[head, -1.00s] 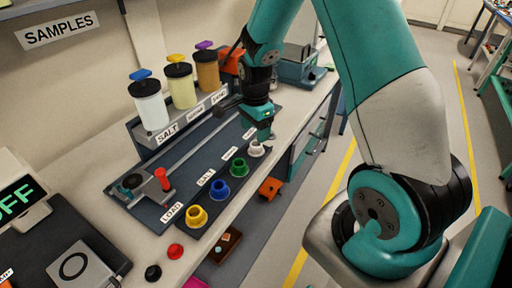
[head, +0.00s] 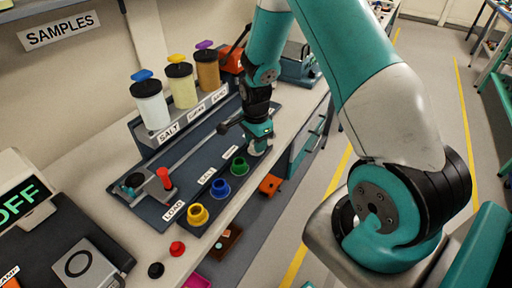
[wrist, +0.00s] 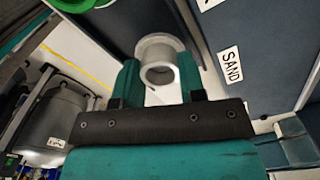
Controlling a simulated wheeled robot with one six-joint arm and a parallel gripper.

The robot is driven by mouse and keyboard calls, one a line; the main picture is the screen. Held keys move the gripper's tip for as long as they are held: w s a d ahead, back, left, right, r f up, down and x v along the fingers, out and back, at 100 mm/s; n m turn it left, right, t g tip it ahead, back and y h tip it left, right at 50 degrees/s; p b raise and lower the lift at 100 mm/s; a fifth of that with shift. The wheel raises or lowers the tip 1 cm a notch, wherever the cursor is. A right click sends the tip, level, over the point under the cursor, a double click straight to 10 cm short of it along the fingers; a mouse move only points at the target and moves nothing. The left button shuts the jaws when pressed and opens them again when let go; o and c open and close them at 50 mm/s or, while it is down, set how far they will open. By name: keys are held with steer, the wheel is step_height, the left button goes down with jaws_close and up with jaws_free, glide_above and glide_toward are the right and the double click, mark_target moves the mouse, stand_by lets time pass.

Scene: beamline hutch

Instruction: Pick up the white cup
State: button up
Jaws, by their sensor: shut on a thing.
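The white cup (wrist: 158,60) shows in the wrist view as a pale round cup with a wide rim, between the two teal fingers of my gripper (wrist: 158,85). The fingers are shut on it. In the head view my gripper (head: 258,146) is over the far end of the dark cup strip and hides most of the cup. I cannot tell whether the cup is lifted clear of the strip.
A green cup (head: 240,165), a blue cup (head: 220,188) and a yellow cup (head: 198,215) stand in a row on the strip. Lidded jars (head: 151,105) stand behind. A red-handled slide (head: 165,178) is at the left. A red knob (head: 177,248) lies near the front edge.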

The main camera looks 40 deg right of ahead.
steer(key=shift+r, duration=0.1)
step_height(320, 180, up, 20)
steer(key=b, duration=0.1)
steer(key=shift+b, duration=0.4)
stand_by(0.6)
